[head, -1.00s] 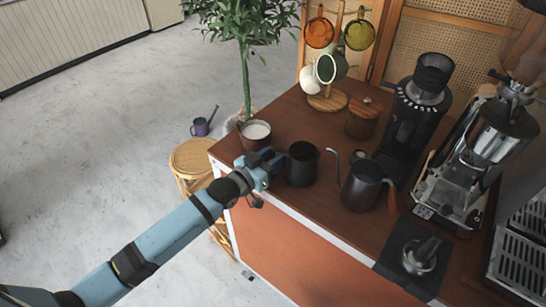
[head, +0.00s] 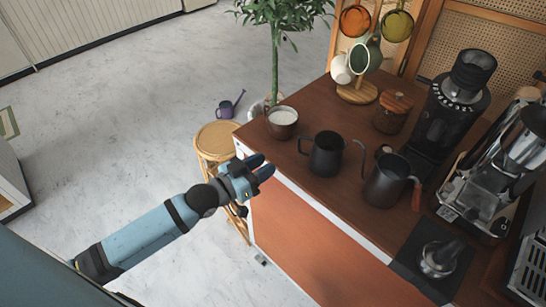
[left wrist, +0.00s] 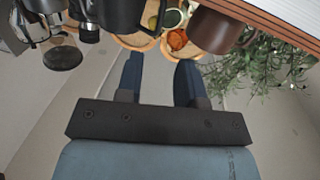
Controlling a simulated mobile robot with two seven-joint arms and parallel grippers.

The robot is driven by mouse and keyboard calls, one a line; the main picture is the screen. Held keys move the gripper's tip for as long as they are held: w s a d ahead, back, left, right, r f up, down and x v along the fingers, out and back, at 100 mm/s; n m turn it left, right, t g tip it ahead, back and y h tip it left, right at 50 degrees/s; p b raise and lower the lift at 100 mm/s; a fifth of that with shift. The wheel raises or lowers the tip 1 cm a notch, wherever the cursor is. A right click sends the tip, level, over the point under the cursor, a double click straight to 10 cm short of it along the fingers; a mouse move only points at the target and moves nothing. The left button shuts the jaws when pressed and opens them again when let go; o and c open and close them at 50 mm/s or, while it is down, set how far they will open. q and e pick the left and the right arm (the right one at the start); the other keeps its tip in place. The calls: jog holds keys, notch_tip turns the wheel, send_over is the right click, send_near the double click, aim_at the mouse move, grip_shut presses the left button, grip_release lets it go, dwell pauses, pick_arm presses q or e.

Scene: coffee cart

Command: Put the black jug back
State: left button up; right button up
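The black jug (head: 326,156) stands upright on the brown counter top (head: 296,178), near its front edge, with its handle towards the left. Its dark body also shows at the top of the left wrist view (left wrist: 118,16). My left gripper (head: 262,167) is just off the counter's front edge, left of the jug and apart from it. In the left wrist view its two fingers (left wrist: 159,62) are spread with nothing between them. My right gripper is not in view.
A brown cup of milk (head: 282,122) stands left of the jug. A dark gooseneck kettle (head: 387,184) stands to its right. A wooden-lidded jar (head: 392,112), a mug tree (head: 357,94) and a grinder (head: 454,105) are behind. A wicker stool (head: 214,141) stands beside the counter.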

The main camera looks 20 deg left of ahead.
pick_arm(q)
jog(key=s+d+f+n+g+y, duration=0.1)
jog(key=s+d+f+g+y, duration=0.1)
jog(key=s+f, duration=0.6)
jog(key=s+d+f+g+y, duration=0.2)
jog(key=s+f+g+y, duration=0.1)
jog(key=s+f, duration=0.5)
jog(key=shift+s+f+n, duration=0.4)
jog(key=shift+f, duration=0.55)
